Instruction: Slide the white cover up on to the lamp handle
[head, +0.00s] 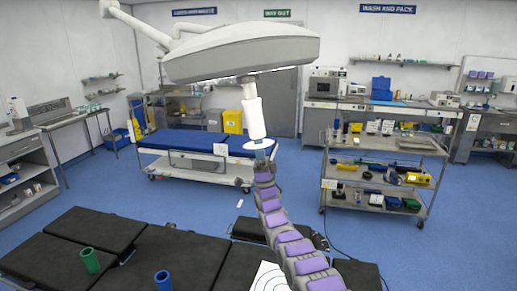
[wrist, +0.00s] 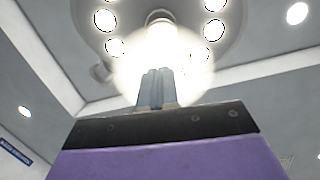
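The white cover (head: 253,118) is a tube with a wide round flange at its lower end. It stands nearly upright under the surgical lamp (head: 245,52). The lamp handle (head: 248,88) shows as a short piece just above the cover's top; I cannot tell how far the cover is around it. My gripper (head: 262,154) is directly below the flange, pointing up. In the wrist view its fingers (wrist: 157,88) are close together at the underside of the bright cover (wrist: 160,62) and appear shut on its lower end, which they hide. The lamp (wrist: 228,12) fills the top there.
The black padded operating table (head: 75,265) lies below, with a green cup (head: 90,260) and a blue cup (head: 163,281) on it. A blue-topped trolley (head: 185,142) and a steel cart (head: 385,175) stand farther back. Air around the cover is clear.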

